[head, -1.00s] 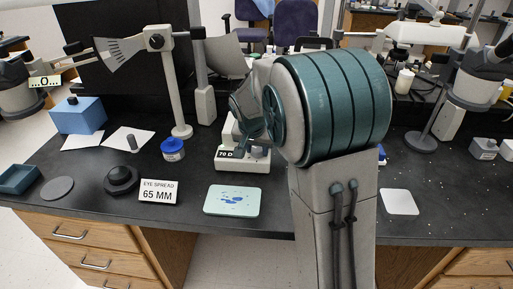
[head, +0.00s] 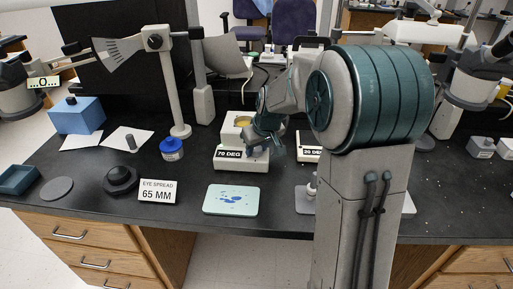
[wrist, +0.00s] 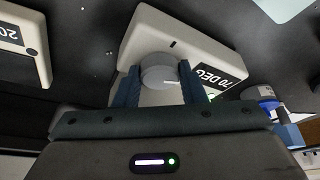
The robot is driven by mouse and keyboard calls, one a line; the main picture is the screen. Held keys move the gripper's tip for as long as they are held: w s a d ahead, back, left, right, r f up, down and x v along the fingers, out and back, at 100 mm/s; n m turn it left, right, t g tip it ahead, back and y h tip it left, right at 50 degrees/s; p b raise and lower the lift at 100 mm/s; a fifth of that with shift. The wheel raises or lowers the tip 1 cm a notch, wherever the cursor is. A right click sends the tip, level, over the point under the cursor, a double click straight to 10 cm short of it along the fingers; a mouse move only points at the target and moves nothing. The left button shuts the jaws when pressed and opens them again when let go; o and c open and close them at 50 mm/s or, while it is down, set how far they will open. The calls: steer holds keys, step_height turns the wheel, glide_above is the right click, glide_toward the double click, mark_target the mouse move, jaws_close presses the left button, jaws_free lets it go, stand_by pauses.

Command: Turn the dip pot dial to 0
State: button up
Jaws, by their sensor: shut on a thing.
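The dip pot appears to be the white unit (head: 240,165) labelled "70 DEG" in the middle of the bench, with a yellow round top (head: 241,121). In the wrist view its white body (wrist: 192,36) and label show upside down. Its grey round dial (wrist: 158,70) sits between my two fingers, with a small pale mark near its edge. My gripper (wrist: 165,88) is shut on the dial. In the head view my gripper (head: 255,150) is at the unit's front right, and the dial is mostly hidden there. I cannot read a dial number.
A second white unit (head: 308,155), its label partly hidden, stands to the right; it also shows in the wrist view (wrist: 25,40). A blue-capped jar (head: 171,149) stands left. A pale green tray (head: 231,200) and "65 MM" sign (head: 158,191) lie in front.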

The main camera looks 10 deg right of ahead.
steer(key=shift+n+y, duration=0.3)
steer(key=shift+n, duration=0.3)
steer(key=o, duration=1)
steer(key=shift+d, duration=0.1)
steer(key=shift+r+m, duration=0.1)
steer(key=shift+m, duration=0.2)
